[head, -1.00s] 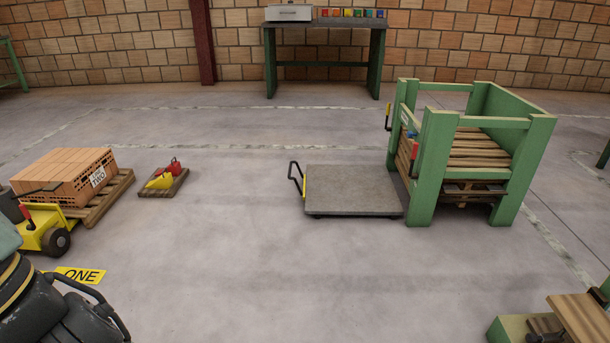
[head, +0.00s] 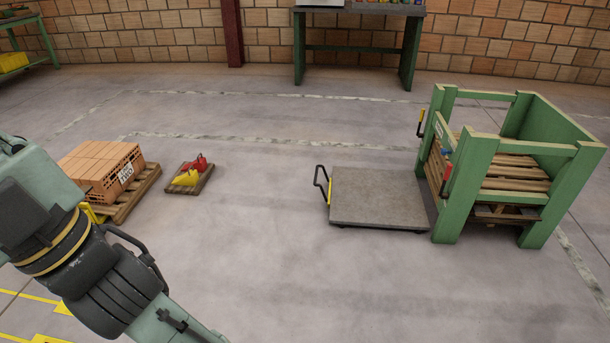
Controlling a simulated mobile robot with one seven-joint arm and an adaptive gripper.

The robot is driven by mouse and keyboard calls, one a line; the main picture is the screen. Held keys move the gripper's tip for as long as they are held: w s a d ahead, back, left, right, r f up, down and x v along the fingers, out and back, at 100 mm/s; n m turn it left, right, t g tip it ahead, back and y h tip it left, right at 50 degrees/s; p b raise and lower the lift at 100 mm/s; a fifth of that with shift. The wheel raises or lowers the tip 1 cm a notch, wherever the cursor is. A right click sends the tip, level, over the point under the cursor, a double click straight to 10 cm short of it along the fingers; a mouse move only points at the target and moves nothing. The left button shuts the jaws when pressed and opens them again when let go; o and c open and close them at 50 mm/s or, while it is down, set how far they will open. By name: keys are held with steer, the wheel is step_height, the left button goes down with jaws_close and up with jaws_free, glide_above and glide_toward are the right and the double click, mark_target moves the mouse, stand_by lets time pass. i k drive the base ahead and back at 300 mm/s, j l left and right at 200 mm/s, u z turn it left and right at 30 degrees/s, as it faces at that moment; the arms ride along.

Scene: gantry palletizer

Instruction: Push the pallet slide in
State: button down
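The pallet slide (head: 378,198) is a flat grey platform low over the floor, right of the middle in the head view. A black handle (head: 322,184) stands up at its left end. Its right end meets the green frame (head: 466,190), which holds stacked wooden pallets (head: 508,176). The slide sticks out of the frame's left side. My arm crosses the lower left of the view, well apart from the slide. My gripper is outside the picture.
Bricks (head: 104,164) on a wooden pallet (head: 138,196) stand at left. A small pallet (head: 186,181) bears red and yellow items. A green bench (head: 359,50) stands at the back wall. The floor between the small pallet and the slide is clear.

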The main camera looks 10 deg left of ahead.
mark_target(386, 198)
steer(key=i+j, duration=0.25)
steer(key=i, duration=0.45)
steer(key=i+j+u, duration=0.1)
steer(key=i+j, duration=0.15)
steer(key=i, duration=0.45)
steer(key=i+j, duration=0.15)
steer(key=i, duration=0.55)
steer(key=i+j+u, duration=0.1)
steer(key=i, duration=0.6)
steer(key=j, duration=0.1)
